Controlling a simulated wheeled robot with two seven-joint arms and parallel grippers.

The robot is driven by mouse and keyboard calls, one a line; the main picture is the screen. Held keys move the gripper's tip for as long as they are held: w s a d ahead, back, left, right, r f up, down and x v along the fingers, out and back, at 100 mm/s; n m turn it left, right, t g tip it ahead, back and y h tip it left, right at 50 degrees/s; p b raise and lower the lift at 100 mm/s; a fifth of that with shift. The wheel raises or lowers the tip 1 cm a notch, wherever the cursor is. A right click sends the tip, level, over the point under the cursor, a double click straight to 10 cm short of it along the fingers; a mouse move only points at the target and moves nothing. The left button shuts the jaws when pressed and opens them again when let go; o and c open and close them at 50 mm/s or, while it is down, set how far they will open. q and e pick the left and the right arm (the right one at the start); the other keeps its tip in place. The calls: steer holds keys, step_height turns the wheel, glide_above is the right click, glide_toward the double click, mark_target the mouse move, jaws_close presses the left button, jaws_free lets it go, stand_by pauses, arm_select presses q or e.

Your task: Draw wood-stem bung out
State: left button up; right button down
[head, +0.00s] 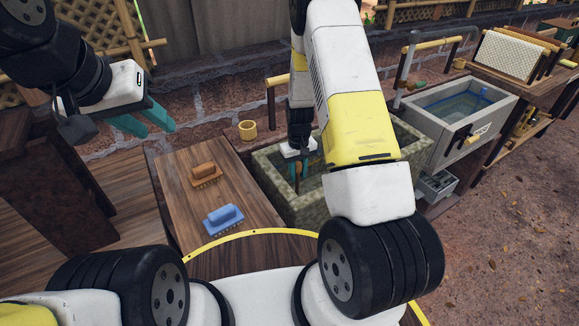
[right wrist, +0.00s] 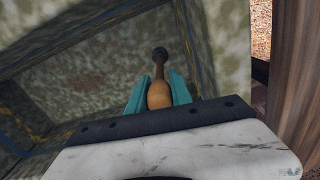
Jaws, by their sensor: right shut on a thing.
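The wood-stem bung (right wrist: 160,80) shows in the right wrist view as a tan wooden stem with a dark round end. My right gripper (right wrist: 158,92) is shut on the stem, with a teal finger on each side of it. The bung's dark end points down into a mottled green-grey stone trough (head: 263,172). I cannot tell whether that end is seated in the floor or apart from it. In the head view my right gripper (head: 300,172) is inside the trough, partly hidden by my arm. My left gripper (head: 150,120) is open and empty, above the left side.
A wooden table (head: 178,210) left of the trough holds an orange-brown brush (head: 206,174) and a blue brush (head: 222,218). A small yellow cup (head: 247,130) stands behind. A grey basin with water (head: 445,125) is to the right of the trough, near a rack (head: 505,55).

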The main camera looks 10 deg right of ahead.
mark_target(298, 162)
steer(key=shift+r, duration=0.15)
steer(key=shift+r, duration=2.45)
